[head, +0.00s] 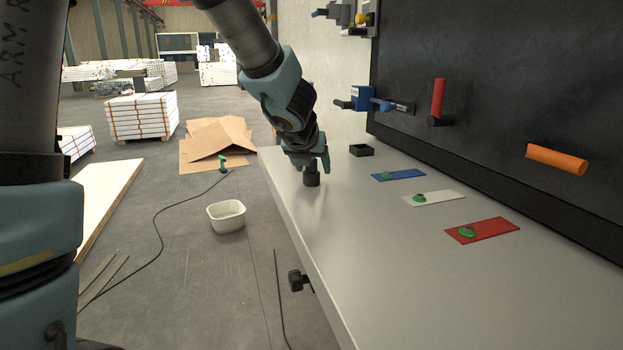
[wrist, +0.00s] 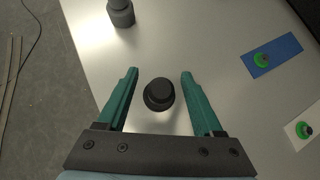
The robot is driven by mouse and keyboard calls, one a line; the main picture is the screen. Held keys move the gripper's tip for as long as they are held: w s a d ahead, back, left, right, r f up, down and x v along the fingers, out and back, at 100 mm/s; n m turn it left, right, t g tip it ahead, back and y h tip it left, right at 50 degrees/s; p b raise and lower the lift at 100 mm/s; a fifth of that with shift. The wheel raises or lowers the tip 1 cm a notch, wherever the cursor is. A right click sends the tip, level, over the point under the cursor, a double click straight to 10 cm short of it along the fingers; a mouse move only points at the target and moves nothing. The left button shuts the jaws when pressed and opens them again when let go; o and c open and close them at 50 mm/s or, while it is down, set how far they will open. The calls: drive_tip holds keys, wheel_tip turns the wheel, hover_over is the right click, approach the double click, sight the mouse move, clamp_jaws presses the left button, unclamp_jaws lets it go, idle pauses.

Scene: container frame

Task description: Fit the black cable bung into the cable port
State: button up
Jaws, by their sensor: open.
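The black cable bung (wrist: 159,93) is a short round plug with a wider rim. In the wrist view it lies between the fingers of my gripper (wrist: 158,76), with clear gaps on both sides. My gripper is open and empty. In the head view my gripper (head: 314,163) points down just over a dark round piece (head: 312,178) near the bench's left side, apparently the bung. I cannot pick out the cable port for certain. A small black square box (head: 361,150) stands on the bench to the right of my gripper.
A dark grey stepped cylinder (wrist: 121,12) stands near the bench edge in the wrist view. Blue (head: 398,174), white (head: 433,198) and red (head: 482,230) cards with green pieces lie on the bench (head: 390,270). A dark panel rises behind; the near bench is clear.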

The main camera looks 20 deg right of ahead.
drive_tip(key=shift+x, duration=0.75)
drive_tip(key=shift+c, duration=0.2)
clamp_jaws()
